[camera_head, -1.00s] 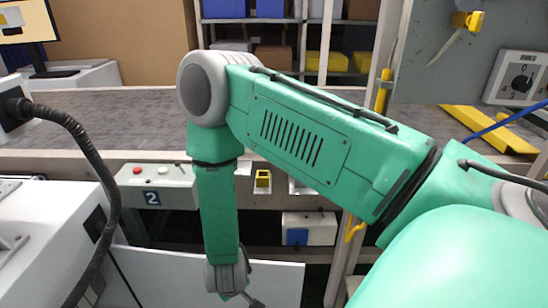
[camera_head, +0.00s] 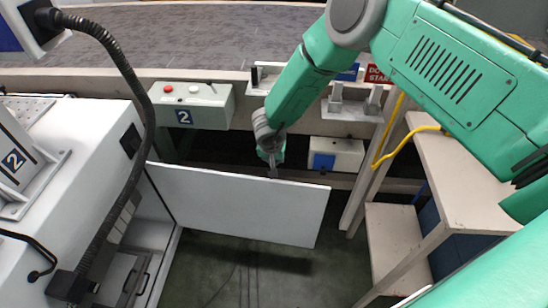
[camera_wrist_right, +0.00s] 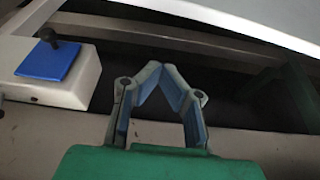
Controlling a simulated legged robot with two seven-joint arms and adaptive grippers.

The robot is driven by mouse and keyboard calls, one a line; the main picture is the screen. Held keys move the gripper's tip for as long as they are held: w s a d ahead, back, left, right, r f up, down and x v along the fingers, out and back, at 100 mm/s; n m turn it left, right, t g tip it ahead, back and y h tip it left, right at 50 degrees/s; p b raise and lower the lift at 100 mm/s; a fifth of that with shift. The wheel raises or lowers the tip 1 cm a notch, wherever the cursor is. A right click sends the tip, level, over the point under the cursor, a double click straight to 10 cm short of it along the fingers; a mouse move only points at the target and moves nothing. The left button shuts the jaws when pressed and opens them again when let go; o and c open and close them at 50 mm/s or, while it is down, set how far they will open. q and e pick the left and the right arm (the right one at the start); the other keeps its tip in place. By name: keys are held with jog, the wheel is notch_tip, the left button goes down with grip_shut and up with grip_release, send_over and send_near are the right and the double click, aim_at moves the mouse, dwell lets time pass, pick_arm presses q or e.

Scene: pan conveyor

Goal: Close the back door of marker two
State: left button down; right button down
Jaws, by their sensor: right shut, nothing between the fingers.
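The back door (camera_head: 240,207) of marker two is a flat white panel in the head view. It stands open, swung out to the right from the white marker two machine (camera_head: 85,150). My right gripper (camera_head: 273,172) is at the door's upper edge, on its far side; I cannot tell whether it touches. In the wrist view the fingers of my right gripper (camera_wrist_right: 158,68) meet at the tips, with nothing between them. A white panel (camera_wrist_right: 270,20), likely the door, crosses the upper right there. My left gripper is out of view.
A control box (camera_head: 198,105) with a 2 label is on the conveyor frame behind the door. A white box with a blue patch (camera_head: 335,154) is right of my gripper. A beige stand (camera_head: 455,180) is at right. A black hose (camera_head: 130,85) arches over the machine. Floor before the door is clear.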

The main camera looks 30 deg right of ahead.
jog(key=shift+s+a+f, duration=1.05)
jog(key=shift+s+f, duration=0.2)
jog(key=shift+f, duration=0.05)
